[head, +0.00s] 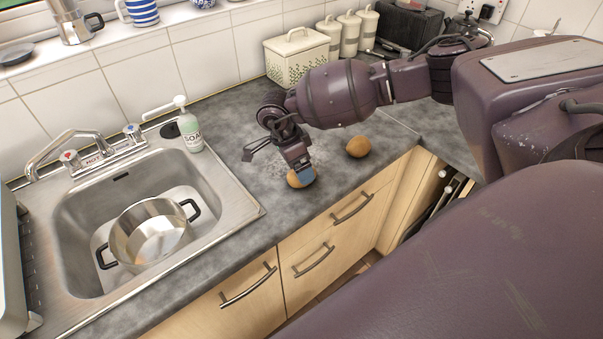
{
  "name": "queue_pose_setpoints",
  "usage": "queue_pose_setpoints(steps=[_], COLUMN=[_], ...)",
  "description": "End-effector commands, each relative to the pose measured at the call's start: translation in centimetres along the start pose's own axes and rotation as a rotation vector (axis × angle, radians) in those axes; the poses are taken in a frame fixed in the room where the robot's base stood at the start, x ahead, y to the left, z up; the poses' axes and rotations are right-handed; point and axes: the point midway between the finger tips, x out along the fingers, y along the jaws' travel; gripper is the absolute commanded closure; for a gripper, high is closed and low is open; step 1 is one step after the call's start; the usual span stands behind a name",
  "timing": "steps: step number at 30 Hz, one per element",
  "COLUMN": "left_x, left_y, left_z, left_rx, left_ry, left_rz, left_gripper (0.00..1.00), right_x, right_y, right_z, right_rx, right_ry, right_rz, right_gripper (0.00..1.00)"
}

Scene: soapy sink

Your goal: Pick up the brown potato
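Two brown potatoes are on the grey worktop right of the sink. The nearer potato (294,181) is partly hidden behind a finger of my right gripper (275,163). The other potato (358,147) lies farther right, in full view and clear of the gripper. My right gripper is open, with its fingers spread wide. One finger points out to the left, and the other points down over the nearer potato. I cannot tell whether that finger touches it. My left gripper is not in view.
A metal pot (150,232) stands in the steel sink (82,215). A soap bottle (188,128) stands at the sink's back right corner. A cream bread bin (297,57) and canisters (348,30) stand along the wall. The worktop (235,225) in front of the nearer potato is clear.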

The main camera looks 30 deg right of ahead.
Motion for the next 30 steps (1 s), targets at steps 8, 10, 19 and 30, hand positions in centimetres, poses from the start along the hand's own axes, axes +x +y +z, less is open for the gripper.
queue_pose_setpoints(steps=[8,10,19,30], left_x=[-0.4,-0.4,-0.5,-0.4], left_y=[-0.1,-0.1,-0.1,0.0], left_z=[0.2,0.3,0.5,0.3], left_rx=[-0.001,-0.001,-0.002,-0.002], left_ry=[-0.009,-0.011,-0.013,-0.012], left_rz=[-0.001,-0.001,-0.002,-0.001], left_gripper=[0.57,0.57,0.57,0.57], right_x=[2.4,2.4,2.4,2.3], right_y=[0.0,0.0,0.0,0.0], right_z=[0.0,0.0,0.0,0.0], right_rx=[0.001,0.001,0.000,0.001], right_ry=[-0.001,-0.001,0.000,-0.001], right_rz=[0.001,0.000,0.001,0.000], right_gripper=[0.12,0.12,0.47,0.70])
